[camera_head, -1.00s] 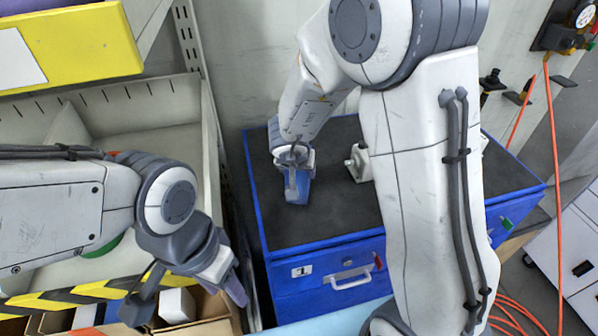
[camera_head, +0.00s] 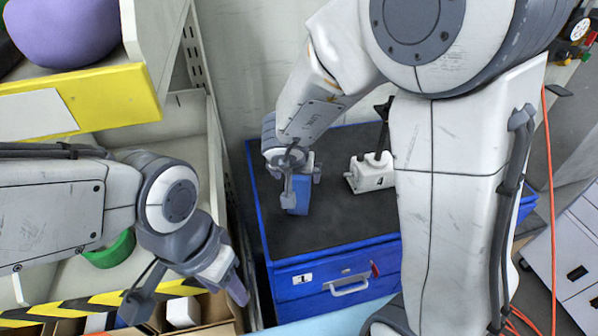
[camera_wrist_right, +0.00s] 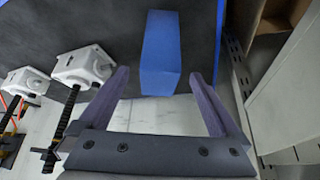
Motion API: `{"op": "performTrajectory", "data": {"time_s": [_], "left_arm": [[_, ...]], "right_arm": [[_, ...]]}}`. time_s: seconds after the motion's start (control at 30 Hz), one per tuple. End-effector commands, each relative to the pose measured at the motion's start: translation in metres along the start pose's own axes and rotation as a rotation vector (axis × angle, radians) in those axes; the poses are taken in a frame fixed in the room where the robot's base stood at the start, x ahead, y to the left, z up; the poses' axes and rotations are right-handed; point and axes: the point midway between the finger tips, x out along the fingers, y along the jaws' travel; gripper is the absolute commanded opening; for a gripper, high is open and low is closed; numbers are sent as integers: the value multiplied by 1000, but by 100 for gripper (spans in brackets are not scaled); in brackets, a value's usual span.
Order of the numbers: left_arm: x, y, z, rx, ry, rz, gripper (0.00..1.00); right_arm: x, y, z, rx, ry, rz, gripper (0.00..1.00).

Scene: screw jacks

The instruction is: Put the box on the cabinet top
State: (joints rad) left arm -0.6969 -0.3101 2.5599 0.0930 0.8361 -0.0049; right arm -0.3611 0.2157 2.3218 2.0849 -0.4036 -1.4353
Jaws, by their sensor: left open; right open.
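The blue box (camera_head: 301,194) stands on the black top of the blue cabinet (camera_head: 335,218), near its left side. My right gripper (camera_head: 301,185) is at the box, with its fingers open on either side. In the right wrist view the box (camera_wrist_right: 160,55) lies between and beyond the spread fingertips (camera_wrist_right: 159,72), with a gap showing on each side. My left gripper (camera_head: 190,298) is open and empty, low at the left over cardboard boxes.
A white screw jack (camera_head: 371,172) stands on the cabinet top right of the box. The right wrist view shows two white jacks (camera_wrist_right: 84,66) (camera_wrist_right: 26,82). A shelf with a yellow front (camera_head: 75,100) is at upper left. Cardboard boxes (camera_head: 205,305) sit below.

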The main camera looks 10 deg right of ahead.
Motion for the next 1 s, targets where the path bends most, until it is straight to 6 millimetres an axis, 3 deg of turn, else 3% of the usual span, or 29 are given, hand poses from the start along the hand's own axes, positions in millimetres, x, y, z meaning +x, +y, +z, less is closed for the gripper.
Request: {"op": "performTrajectory", "data": {"time_s": [0.03, 0.23, 0.8, 1.0], "left_arm": [[-9, 1, 0, 1, 0, 0, 50], [-15, 1, -1, 2, 0, 0, 50], [-15, 1, -1, 2, 0, 0, 50], [-15, 1, -1, 2, 0, 0, 50]], "right_arm": [[-13, 0, -2, 0, 2, -1, 99], [-29, 0, 0, -1, 0, 0, 99], [-30, 0, 0, -1, 2, -2, 99], [-30, -2, -19, -21, 70, -72, 99]]}}
